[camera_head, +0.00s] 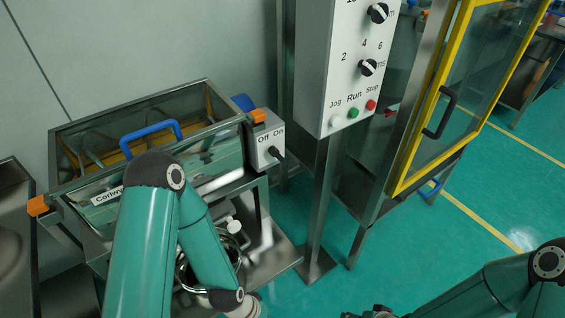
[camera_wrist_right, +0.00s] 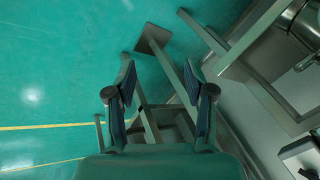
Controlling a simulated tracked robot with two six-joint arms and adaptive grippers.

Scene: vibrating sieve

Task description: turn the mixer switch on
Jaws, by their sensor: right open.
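The switch box (camera_head: 268,138) is a light grey box marked Off and On, at the right end of the glass-topped machine (camera_head: 150,112) in the head view. Its black knob (camera_head: 277,153) sits below the labels, toward the On side. My right gripper (camera_wrist_right: 160,68) is open and empty in the right wrist view, above the floor. In the head view only its dark tip (camera_head: 375,312) shows at the bottom edge, well right of the switch box and apart from it.
A control panel (camera_head: 345,75) with knobs and buttons stands on a metal post (camera_head: 318,205) right of the switch box. A yellow-framed door (camera_head: 455,85) is behind it. Green floor (camera_head: 420,235) is free at right. A metal container (camera_head: 190,275) sits below the machine.

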